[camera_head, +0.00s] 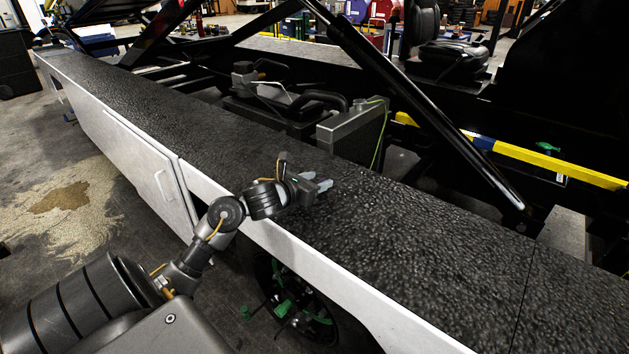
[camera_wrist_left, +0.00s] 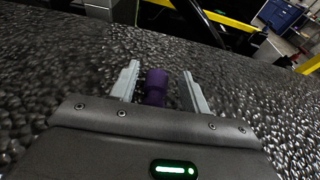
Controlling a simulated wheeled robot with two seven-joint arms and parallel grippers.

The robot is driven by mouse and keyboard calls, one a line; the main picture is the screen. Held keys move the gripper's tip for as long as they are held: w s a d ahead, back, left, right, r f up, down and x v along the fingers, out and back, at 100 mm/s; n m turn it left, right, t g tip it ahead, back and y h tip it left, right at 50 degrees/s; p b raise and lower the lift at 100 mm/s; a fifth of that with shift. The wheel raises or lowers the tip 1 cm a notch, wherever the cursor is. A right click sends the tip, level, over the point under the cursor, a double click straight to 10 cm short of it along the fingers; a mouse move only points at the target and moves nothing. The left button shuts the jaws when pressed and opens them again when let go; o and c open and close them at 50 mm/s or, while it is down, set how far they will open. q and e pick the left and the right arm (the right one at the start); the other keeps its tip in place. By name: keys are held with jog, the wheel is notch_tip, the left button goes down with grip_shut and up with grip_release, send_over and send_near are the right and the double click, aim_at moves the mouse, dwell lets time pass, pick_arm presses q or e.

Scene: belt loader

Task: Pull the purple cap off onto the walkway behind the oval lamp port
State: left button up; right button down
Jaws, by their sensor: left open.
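The purple cap (camera_wrist_left: 156,78) shows in the left wrist view, between the two fingers of my left gripper (camera_wrist_left: 160,74). There are gaps on both sides of it, and its near end runs down to the edge of the gripper body. I cannot tell whether it stands or lies on the walkway. In the head view my left gripper (camera_head: 322,184) is over the black textured walkway (camera_head: 430,230), open, and the cap cannot be made out there. I cannot make out the oval lamp port in either view. My right gripper is not in view.
A grey radiator-like block (camera_head: 350,135) stands just beyond the walkway's far edge. A thick black strut (camera_head: 430,100) slants above the machine's interior. A white side panel (camera_head: 140,165) drops from the near edge. The walkway to the right of my gripper is clear.

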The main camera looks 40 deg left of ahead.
pick_arm(q)
jog(key=v, duration=1)
jog(key=shift+s+d+r, duration=0.1)
jog(key=shift+s+r, duration=0.05)
jog(key=shift+s, duration=0.2)
dwell(0.5)
